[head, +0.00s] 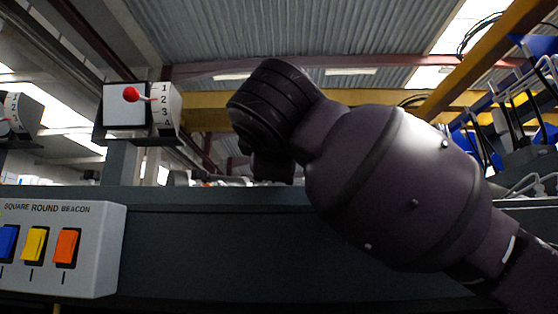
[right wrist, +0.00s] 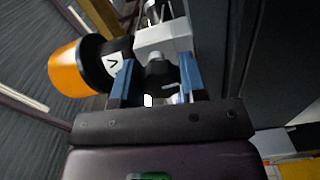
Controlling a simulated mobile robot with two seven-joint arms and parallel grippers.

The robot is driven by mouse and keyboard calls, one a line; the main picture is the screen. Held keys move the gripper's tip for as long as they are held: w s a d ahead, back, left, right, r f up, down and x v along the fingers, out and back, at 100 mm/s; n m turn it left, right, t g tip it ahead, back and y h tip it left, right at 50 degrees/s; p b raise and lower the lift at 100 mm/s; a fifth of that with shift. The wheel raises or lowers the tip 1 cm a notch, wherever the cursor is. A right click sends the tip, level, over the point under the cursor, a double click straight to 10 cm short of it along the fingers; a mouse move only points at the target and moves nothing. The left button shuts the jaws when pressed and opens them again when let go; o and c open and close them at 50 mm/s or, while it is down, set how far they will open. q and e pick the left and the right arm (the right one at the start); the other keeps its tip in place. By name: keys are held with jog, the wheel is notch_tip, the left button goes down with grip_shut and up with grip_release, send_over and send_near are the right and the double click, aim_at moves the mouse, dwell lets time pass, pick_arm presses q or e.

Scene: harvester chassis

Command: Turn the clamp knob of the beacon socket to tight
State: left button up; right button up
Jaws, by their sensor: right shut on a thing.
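In the right wrist view, my right gripper (right wrist: 156,78) has its two blue fingers on either side of a dark knob (right wrist: 160,72) and is shut on it. The fingers hide part of the knob, and I cannot read its turn position. An orange beacon (right wrist: 65,69) with a black base lies to the left of the fingers. A white label with a dark angled mark (right wrist: 115,65) is beside it. A light grey socket block (right wrist: 163,38) is just beyond the knob. In the head view my right arm hides the gripper and the socket. My left gripper is out of view.
In the head view, a switch panel (head: 105,240) with coloured rockers is at lower left. A box with a red-tipped lever and numbers (head: 125,105) stands above it. A dark chassis beam (head: 200,235) runs across. Blue parts and cables (head: 510,105) are at right.

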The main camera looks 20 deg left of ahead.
jog(key=m, duration=0.4)
jog(key=shift+f, duration=0.1)
jog(key=shift+m, duration=1.6)
jog(key=o, duration=0.9)
jog(key=shift+o, duration=0.2)
jog(key=b+v, duration=0.1)
jog(key=v, duration=1)
jog(key=shift+b, duration=0.3)
